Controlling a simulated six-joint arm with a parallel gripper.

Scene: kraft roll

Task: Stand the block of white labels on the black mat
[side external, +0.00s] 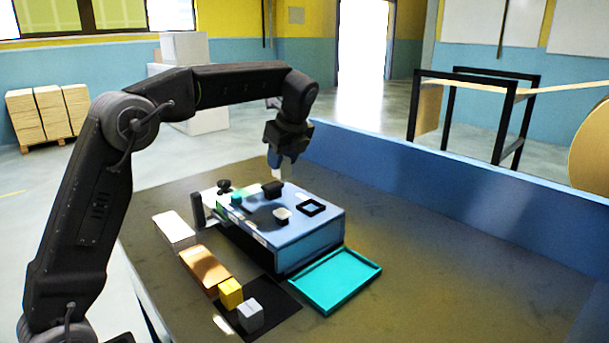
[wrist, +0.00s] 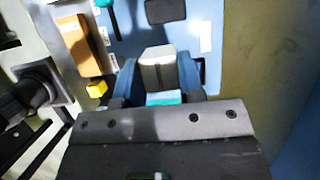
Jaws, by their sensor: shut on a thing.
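My gripper (side external: 276,157) is above the far end of the blue box, pointing down. In the wrist view it (wrist: 157,82) is shut on a pale grey-white block (wrist: 158,66), which I take for the block of white labels. Only a small whitish part of it (side external: 275,160) shows in the side view. A teal patch (wrist: 163,98) lies between the fingers; I cannot tell what it belongs to. The black mat (side external: 283,297) lies on the table in front of the blue box. A light grey block (side external: 250,315) and a yellow block (side external: 230,293) stand at the mat.
A teal tray (side external: 325,280) lies right of the mat. An orange-brown box (side external: 204,267) and white box (side external: 174,231) line the left. The table's right side is clear.

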